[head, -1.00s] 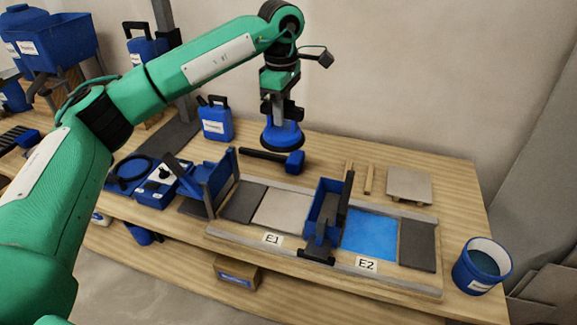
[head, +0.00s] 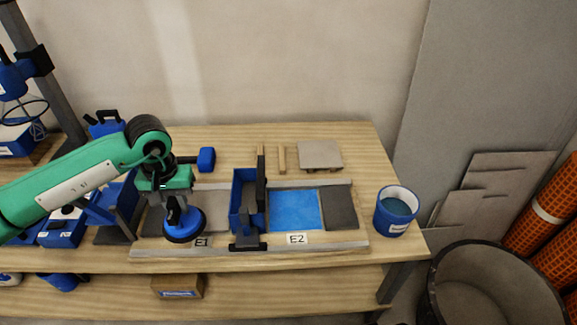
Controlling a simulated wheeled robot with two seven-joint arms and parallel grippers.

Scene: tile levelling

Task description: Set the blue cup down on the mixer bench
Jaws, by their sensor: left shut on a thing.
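My left gripper (head: 177,192) is shut on the blue cup (head: 187,222), a round blue disc with a dark rim and a handle on top. The cup hangs rim down in front of the grey tile by the E1 label; I cannot tell how high it is above the bench. The cup and arm hide part of that tile. My right gripper is not in view. A blue mixer part (head: 15,80) on a dark post shows at the left edge; I cannot tell which surface is the mixer bench.
The wooden bench (head: 372,150) carries a blue spreader box (head: 243,205), a blue patch (head: 295,212) at E2, grey tiles and a blue bucket (head: 396,212) at its right end. A large dark bin (head: 495,285) stands on the floor at right.

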